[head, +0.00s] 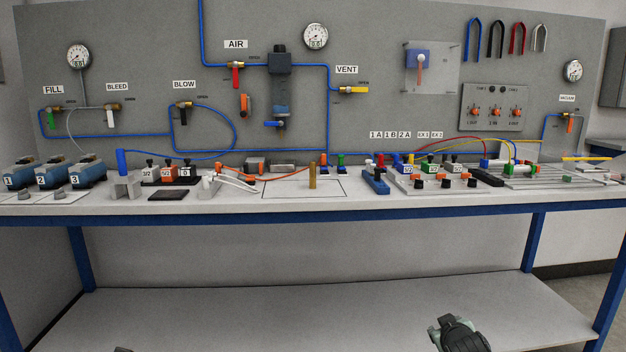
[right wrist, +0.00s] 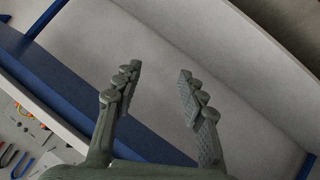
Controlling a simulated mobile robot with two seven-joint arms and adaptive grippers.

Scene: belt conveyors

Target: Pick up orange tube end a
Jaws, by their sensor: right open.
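The orange tube (head: 283,178) lies in a shallow curve on the bench top in the head view, between the white-handled tool and the small blue and green fittings. Its ends are too small to tell which is end a. My right gripper (head: 460,335) is low in front of the bench, below the table top and far from the tube. In the right wrist view my right gripper (right wrist: 158,85) has its fingers wide apart with nothing between them. Only a dark sliver shows at the lower left edge of the head view, and no left fingers are visible.
The bench (head: 400,213) has a blue front rail and a lower shelf (head: 330,315). A white-handled tool (head: 236,181), a brass post (head: 312,176), a blue stand (head: 375,181) and a valve block (head: 430,178) crowd the top. A panel with gauges and blue lines stands behind.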

